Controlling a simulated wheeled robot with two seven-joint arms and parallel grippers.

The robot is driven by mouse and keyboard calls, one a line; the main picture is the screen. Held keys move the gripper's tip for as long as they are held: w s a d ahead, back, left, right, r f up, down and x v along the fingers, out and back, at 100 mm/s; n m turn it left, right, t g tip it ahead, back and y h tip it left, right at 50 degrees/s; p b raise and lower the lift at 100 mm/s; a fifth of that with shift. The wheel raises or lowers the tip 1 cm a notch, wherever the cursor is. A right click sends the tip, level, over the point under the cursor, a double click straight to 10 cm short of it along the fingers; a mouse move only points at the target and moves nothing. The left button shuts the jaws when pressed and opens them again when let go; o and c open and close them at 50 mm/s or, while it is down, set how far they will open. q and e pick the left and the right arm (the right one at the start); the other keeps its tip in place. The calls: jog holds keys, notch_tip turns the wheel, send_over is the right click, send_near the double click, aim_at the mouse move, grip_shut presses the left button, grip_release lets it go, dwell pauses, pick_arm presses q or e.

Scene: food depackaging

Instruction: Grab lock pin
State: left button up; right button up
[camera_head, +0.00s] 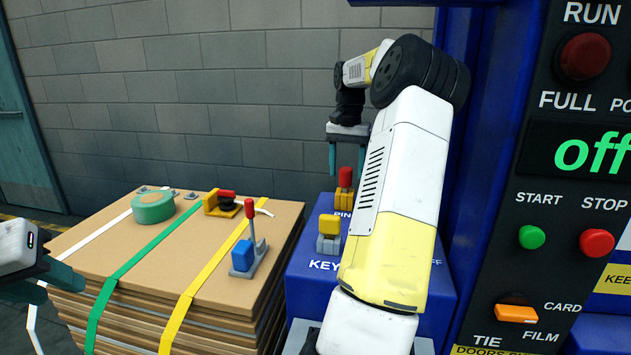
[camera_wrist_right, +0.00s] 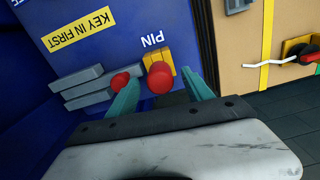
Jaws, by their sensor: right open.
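The lock pin, with a red handle (camera_head: 345,177) and a yellow base, stands upright by the PIN label on the blue housing. In the right wrist view, its round red end (camera_wrist_right: 160,78) faces the camera in front of the yellow block (camera_wrist_right: 158,60). My right gripper (camera_head: 347,160) is open above the pin, its teal fingers pointing down. In the wrist view, the red end lies between the two fingertips (camera_wrist_right: 163,92); I see no closed grip. My left gripper (camera_head: 62,276) is at the left edge, partly cut off, beside the cardboard stack.
A yellow key-like piece on a grey base (camera_head: 328,234) stands near the pin. A smaller red knob (camera_wrist_right: 120,80) is beside the left finger. The cardboard stack (camera_head: 150,260) carries green tape (camera_head: 153,208), a red-handled yellow tool (camera_head: 222,204) and a blue-based red lever (camera_head: 243,256).

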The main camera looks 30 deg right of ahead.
notch_tip(320, 180, down, 2)
jog(key=shift+a, duration=0.1)
grip_shut()
jog(key=shift+r, duration=0.1)
